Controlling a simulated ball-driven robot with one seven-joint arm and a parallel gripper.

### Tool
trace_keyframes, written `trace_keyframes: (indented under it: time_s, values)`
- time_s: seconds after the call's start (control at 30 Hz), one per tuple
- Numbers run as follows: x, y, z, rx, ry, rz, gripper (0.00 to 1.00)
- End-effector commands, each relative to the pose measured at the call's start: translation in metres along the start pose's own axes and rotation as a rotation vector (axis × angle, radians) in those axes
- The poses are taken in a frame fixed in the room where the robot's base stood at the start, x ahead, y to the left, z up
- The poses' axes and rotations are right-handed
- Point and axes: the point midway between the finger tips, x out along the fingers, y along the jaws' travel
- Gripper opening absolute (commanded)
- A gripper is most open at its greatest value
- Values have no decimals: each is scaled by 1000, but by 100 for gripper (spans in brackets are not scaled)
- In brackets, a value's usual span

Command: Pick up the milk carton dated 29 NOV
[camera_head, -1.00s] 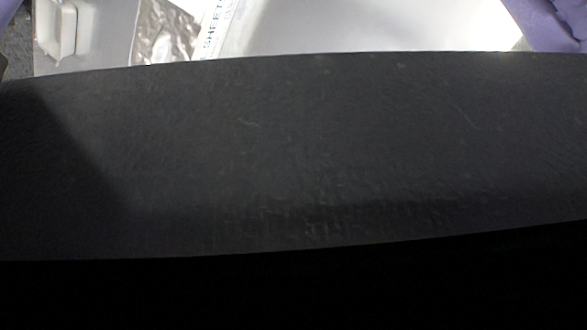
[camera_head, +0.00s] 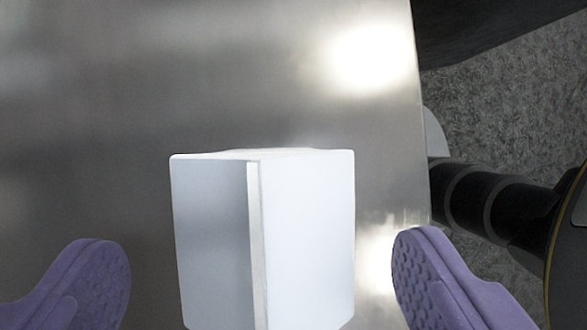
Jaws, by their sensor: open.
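A plain white box-shaped thing (camera_head: 305,235), which may be a milk carton, shows at the lower middle. A raised white edge runs down between its shaded left face and its bright right face. No print or date shows on the faces in view, so I cannot tell whether it is the carton dated 29 NOV. My gripper (camera_head: 258,248) is open, with one purple finger left of the white thing and one right of it. Gaps show between both fingers and the white thing in the picture. The lower end of the white thing is cut off by the frame.
A shiny metal counter (camera_head: 200,80) fills the left and middle and is clear around the white thing. Its right edge runs down near the right finger. Beyond that edge lies a speckled grey floor (camera_head: 510,110).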

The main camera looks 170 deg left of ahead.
Motion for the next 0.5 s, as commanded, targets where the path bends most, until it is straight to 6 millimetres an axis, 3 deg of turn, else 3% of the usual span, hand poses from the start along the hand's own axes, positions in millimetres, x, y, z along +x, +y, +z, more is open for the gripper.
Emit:
trace_keyframes:
  time_s: [0.03, 0.2, 0.47, 0.5]
  values:
    - [12, 2, -1, 2, 0, 4, 94]
    - [33, 2, -2, -1, 0, 1, 94]
    - [35, 2, -2, -3, -1, -1, 94]
    - [35, 2, -2, -3, -1, -1, 84]
